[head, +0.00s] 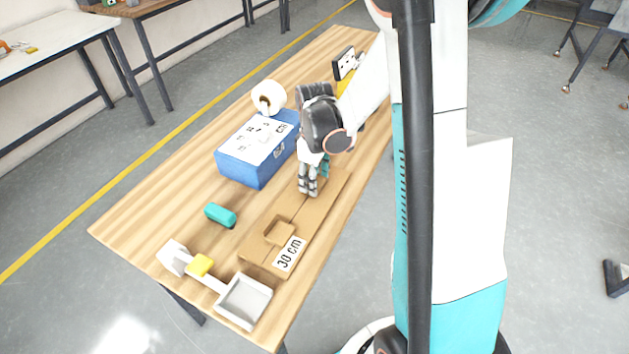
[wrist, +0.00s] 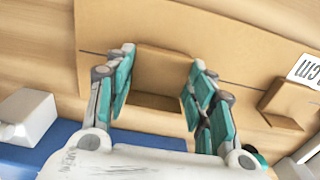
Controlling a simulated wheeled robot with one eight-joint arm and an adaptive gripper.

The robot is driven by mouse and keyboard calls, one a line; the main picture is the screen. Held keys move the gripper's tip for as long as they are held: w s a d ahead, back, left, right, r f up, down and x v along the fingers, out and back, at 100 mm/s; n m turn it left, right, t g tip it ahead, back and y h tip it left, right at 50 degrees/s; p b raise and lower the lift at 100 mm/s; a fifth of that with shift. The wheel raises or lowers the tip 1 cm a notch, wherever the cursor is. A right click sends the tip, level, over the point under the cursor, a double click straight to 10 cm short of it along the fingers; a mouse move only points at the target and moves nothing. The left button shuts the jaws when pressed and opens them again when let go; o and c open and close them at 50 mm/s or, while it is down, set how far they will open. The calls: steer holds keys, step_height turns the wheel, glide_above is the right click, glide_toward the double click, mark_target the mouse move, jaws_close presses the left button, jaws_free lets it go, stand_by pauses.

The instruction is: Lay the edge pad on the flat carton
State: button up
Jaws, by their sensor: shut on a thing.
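The flat carton (head: 258,248) is a brown sheet lying along the table's right side, with a 30 cm label near its front end. My gripper (head: 309,188) is over its far part, fingers pointing down. In the wrist view my gripper (wrist: 160,88) is shut on a brown folded edge pad (wrist: 160,72), one finger at each end. The pad is right at the carton (wrist: 235,45); I cannot tell whether it touches. Another brown folded pad (head: 279,232) sits on the carton beside the label, and shows in the wrist view (wrist: 291,102).
A blue box (head: 238,167) with a printed white top stands left of my gripper. A white roll (head: 269,96) is behind it.

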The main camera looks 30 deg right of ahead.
steer(key=shift+f, duration=0.25)
steer(key=o, duration=0.5)
steer(key=shift+f, duration=0.1)
steer(key=o, duration=0.4)
steer(key=shift+o, duration=0.2)
step_height(320, 180, up, 12)
steer(key=p, duration=0.4)
steer(key=shift+r, duration=0.25)
